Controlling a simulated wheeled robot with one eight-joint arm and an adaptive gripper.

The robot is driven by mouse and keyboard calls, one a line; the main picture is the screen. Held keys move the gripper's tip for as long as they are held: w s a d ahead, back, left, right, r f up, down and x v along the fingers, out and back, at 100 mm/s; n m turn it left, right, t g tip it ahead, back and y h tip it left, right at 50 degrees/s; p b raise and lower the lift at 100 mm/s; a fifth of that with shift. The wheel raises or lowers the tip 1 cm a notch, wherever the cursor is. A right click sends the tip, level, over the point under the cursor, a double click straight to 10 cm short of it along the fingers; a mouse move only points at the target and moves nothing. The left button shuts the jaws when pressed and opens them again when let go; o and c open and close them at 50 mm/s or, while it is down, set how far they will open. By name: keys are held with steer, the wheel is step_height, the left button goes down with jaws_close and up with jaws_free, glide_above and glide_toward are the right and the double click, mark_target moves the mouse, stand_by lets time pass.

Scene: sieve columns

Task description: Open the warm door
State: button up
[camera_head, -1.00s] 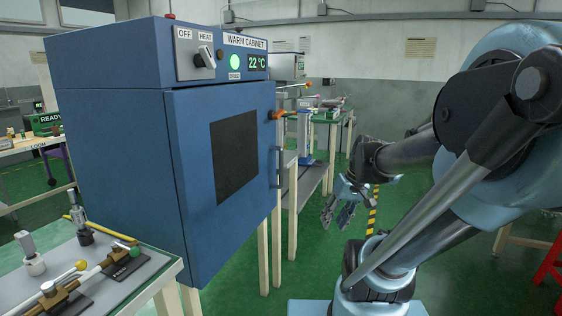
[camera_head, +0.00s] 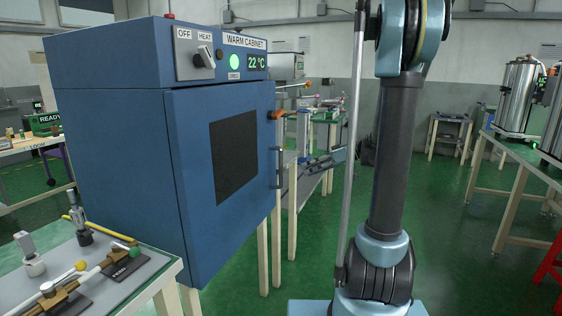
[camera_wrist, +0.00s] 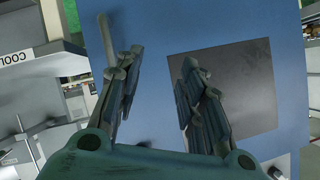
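The blue warm cabinet (camera_head: 120,150) stands at left centre in the head view, its label reading WARM CABINET. Its warm door (camera_head: 190,215) is shut, with a dark window (camera_head: 236,157) and a vertical grey handle (camera_head: 279,167) near the right edge. My gripper (camera_head: 315,164) is right of the handle, apart from it in the picture. In the wrist view my gripper (camera_wrist: 158,75) is open and empty, facing the door's blue face (camera_wrist: 215,25) and window (camera_wrist: 245,95). A grey bar, seemingly the handle (camera_wrist: 104,33), shows beside the left finger, partly hidden by it.
A bench with small tools (camera_head: 130,282) stands at front left. A table with steel vessels (camera_head: 517,150) is at right. Green floor (camera_head: 450,220) is free between.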

steer(key=w+d+n+y, duration=0.5)
steer(key=w, duration=0.5)
steer(key=w+a, duration=0.2)
steer(key=a, duration=1.5)
steer(key=shift+w+a+f+t, duration=0.15)
steer(key=shift+f+t, duration=0.1)
steer(key=shift+t, duration=0.15)
jaws_close()
